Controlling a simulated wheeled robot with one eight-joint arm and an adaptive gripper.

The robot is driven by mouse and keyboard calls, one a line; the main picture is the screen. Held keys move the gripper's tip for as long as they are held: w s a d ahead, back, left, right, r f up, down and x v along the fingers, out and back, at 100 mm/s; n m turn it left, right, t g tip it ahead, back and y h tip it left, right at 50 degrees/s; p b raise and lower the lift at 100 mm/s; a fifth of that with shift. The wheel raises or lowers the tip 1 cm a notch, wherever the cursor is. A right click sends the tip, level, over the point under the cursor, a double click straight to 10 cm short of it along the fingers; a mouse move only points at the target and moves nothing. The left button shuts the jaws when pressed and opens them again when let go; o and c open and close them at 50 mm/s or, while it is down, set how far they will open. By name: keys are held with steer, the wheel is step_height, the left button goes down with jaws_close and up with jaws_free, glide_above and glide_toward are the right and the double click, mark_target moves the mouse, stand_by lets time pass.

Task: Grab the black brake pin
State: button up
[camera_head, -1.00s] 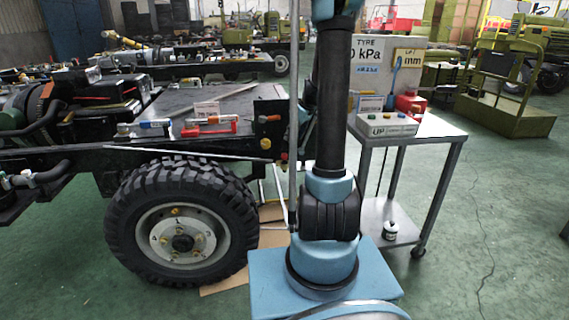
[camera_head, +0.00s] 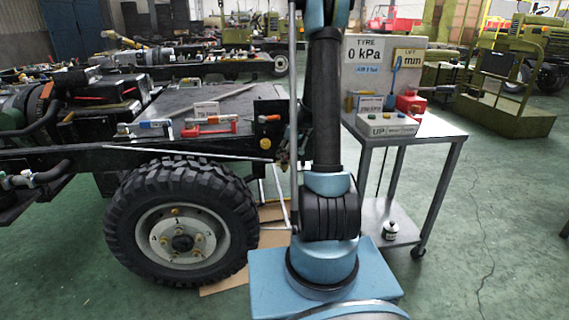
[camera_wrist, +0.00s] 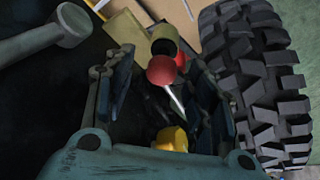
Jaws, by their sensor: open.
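My gripper (camera_wrist: 158,62) is open in the wrist view, its two dark fingers apart. A red ball knob (camera_wrist: 161,70) on a thin pale pin (camera_wrist: 176,99) shows between the fingers, with no clear contact. An olive cylinder (camera_wrist: 163,43) lies just beyond it, and a yellow knob (camera_wrist: 171,138) is nearer the palm. I cannot pick out a black brake pin for sure; the area between the fingers is dark. In the head view a black end plate with an orange-yellow knob (camera_head: 268,118) is on the chassis corner. My gripper is not seen there.
In the wrist view the tyre (camera_wrist: 260,85) is close on the right and a grey rod with a round end (camera_wrist: 65,25) is upper left. In the head view the wheel (camera_head: 180,225) stands below the chassis, and a metal cart (camera_head: 440,128) is at the right.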

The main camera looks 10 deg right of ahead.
mark_target(284, 163)
steer(key=shift+x, duration=1.4)
steer(key=shift+c, duration=0.3)
jaws_close()
steer(key=shift+r, duration=0.1)
